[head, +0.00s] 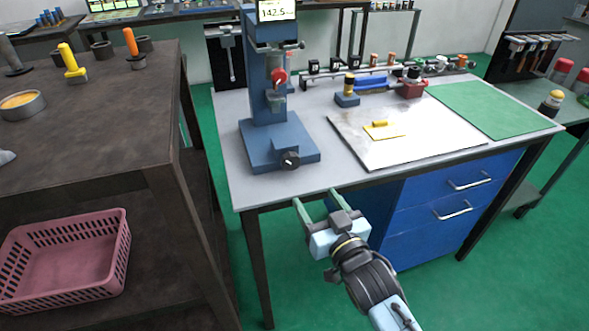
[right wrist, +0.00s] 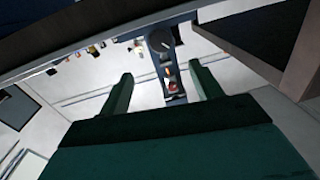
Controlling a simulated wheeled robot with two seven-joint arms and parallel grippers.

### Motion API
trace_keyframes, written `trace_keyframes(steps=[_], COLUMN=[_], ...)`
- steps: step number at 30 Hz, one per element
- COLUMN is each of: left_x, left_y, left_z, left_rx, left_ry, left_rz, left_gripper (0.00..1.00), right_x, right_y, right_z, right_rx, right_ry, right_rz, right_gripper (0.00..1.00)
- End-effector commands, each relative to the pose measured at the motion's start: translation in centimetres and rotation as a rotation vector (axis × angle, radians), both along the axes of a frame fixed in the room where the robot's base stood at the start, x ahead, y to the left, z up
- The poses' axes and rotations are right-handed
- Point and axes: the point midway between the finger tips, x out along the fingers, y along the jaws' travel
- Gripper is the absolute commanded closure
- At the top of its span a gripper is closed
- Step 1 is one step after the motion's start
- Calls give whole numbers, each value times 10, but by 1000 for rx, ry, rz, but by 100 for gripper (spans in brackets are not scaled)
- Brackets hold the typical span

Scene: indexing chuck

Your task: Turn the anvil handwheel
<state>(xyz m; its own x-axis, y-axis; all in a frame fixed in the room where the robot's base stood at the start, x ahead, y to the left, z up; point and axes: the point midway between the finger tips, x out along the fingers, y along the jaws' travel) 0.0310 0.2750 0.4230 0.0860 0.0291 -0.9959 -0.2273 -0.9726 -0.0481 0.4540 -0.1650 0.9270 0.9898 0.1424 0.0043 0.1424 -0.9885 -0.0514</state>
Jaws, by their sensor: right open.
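A blue bench tester (head: 268,100) with a small display on top stands on the grey workbench. A black handwheel (head: 290,160) with a small light mark sits on the front of its base. In the right wrist view, a dark round knob that looks like the handwheel (right wrist: 161,42) shows beyond and between the fingers. My right gripper (head: 317,197) is open and empty at the bench's front edge, below the handwheel and apart from it. Its two green fingers also show in the right wrist view (right wrist: 161,80). My left gripper is not in view.
A pale plate (head: 400,150) with yellow pieces lies right of the tester, beside a green mat (head: 495,108). Blue drawers (head: 445,205) stand under the bench. A dark table (head: 90,125) stands at left, with a pink basket (head: 70,260) below.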

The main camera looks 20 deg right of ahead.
Motion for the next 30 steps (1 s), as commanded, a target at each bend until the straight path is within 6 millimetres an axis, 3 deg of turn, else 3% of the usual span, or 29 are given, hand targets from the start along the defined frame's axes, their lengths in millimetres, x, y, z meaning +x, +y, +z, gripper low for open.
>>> trace_keyframes(steps=[18,24,30], left_x=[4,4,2], left_y=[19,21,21], left_z=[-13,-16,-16], left_rx=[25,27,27], left_ry=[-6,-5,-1], left_rz=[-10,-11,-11], left_gripper=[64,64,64], right_x=[107,124,127], right_y=[16,18,19], right_z=[-2,-2,-1], right_rx=[-1,-1,-1], right_ry=[3,4,4], right_rz=[1,1,1], right_gripper=[36,36,36])
